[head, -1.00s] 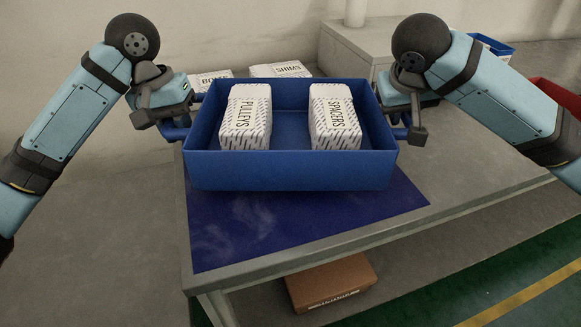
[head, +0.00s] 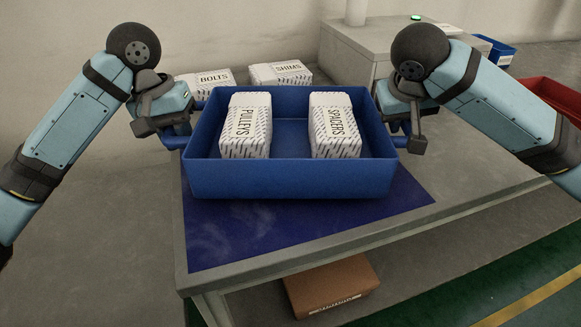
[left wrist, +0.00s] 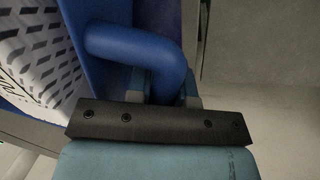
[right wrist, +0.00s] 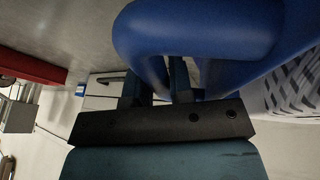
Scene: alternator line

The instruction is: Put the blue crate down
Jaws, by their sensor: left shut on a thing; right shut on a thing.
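The blue crate (head: 290,180) is in the middle of the head view, over the blue mat (head: 260,235) on the grey table. It looks level. I cannot tell whether its base touches the mat. It holds two white packs, PULLEYS (head: 246,126) and SPACERS (head: 334,126). My left gripper (head: 176,136) is shut on the crate's left handle, a blue bar that also shows in the left wrist view (left wrist: 150,48). My right gripper (head: 402,130) is shut on the right handle, which also shows in the right wrist view (right wrist: 195,32). The crate hides the rear of the mat.
White packs labelled BOLTS (head: 212,80) and SHIMS (head: 281,73) lie behind the crate. A cardboard box (head: 330,287) sits below the table (head: 300,248). A red bin (head: 552,98) and a small blue bin (head: 494,50) stand at the right. The mat's front part is clear.

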